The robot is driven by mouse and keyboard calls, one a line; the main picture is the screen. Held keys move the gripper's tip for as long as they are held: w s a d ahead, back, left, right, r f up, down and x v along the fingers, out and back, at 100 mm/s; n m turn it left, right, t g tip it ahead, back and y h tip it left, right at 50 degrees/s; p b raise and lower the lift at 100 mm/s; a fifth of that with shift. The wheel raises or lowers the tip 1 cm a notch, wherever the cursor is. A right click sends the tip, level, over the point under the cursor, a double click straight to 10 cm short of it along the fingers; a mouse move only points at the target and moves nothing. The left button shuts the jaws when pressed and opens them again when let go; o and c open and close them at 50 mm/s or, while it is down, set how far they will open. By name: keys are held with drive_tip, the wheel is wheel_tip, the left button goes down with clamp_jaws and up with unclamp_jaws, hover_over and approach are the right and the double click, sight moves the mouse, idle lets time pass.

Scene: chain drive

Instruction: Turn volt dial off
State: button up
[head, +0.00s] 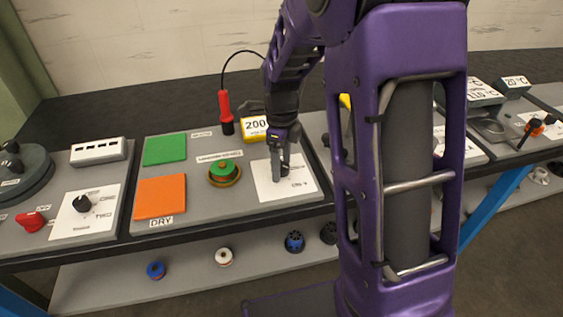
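A white dial plate (300,183) lies on the grey board in the middle of the table, with small printed labels too small to read surely. My gripper (279,174) points down over this plate, with its fingertips at or close to the plate's centre. The dial there is hidden behind the fingers or too small to make out. I cannot tell whether the fingers touch or grip it. A yellow meter (253,129) showing 200 stands just behind the plate, partly covered by my arm.
A red-handled probe (226,108) with a black cable stands left of the meter. Green (165,150) and orange (160,197) pads and a round green-topped part (223,172) lie left of the plate. Another black dial (82,204) is farther left. My purple arm hides the table's right-centre.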

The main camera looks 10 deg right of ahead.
clamp_jaws()
